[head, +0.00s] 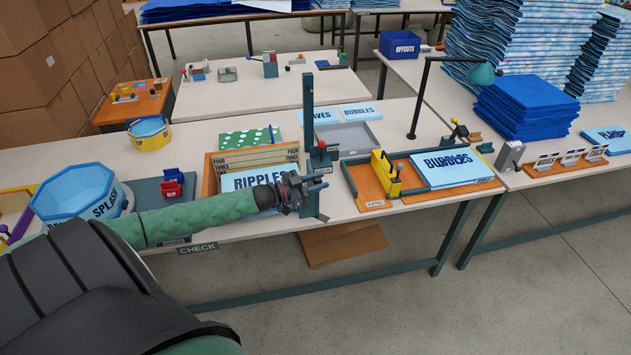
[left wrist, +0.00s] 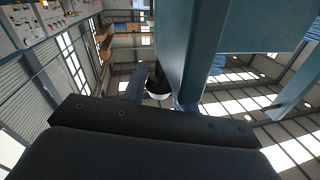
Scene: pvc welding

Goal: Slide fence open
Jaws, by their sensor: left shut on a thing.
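My left gripper (head: 315,183) reaches in from the left to the front of a teal upright (head: 308,105), at the near table edge. It is shut on a part at this upright, mostly hidden by the fingers. A red knob (head: 322,145) sits on a dark block just above the gripper. In the left wrist view the teal upright (left wrist: 188,45) fills the upper middle, close to the gripper (left wrist: 160,95); a small round dark and white thing (left wrist: 158,87) shows beside it. I cannot tell which part is the fence. My right gripper is out of view.
The RIPPLES sheet (head: 245,181) lies in a wooden tray left of the upright. An orange board (head: 375,197) with a yellow block (head: 384,172) and the BUBBLES sheets (head: 455,172) are to the right. A blue bucket (head: 75,190) stands near my left arm.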

